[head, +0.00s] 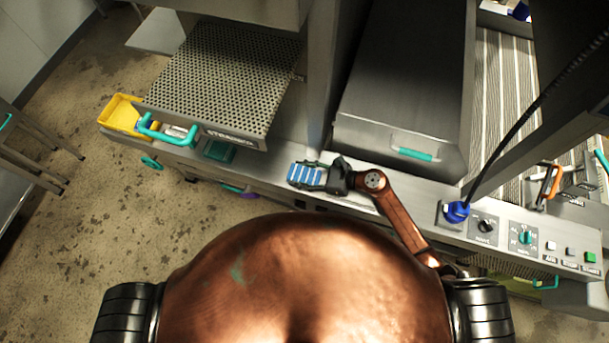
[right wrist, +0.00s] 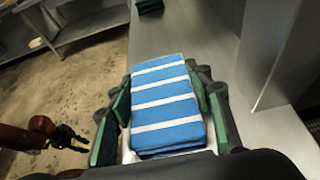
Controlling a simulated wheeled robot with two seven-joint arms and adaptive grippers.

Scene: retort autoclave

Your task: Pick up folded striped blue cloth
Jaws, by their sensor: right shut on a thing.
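The folded blue cloth with white stripes (head: 305,174) is at the front edge of the steel counter in the head view. In the right wrist view the cloth (right wrist: 165,100) lies between the green-padded fingers. My right gripper (head: 308,175) is shut on the cloth, with a finger along each side of it. In the right wrist view another gripper (right wrist: 72,138), at the end of a copper arm over the floor at the left, looks like my left one; its fingers appear spread apart with nothing between them. My left gripper does not show in the head view.
A perforated steel tray (head: 220,75) with a teal handle stands left of the cloth, by a yellow bin (head: 122,115). A steel box lid (head: 405,90) rises behind right. A control panel with a blue plug (head: 456,211) is at right. Bare counter (head: 340,150) lies around the cloth.

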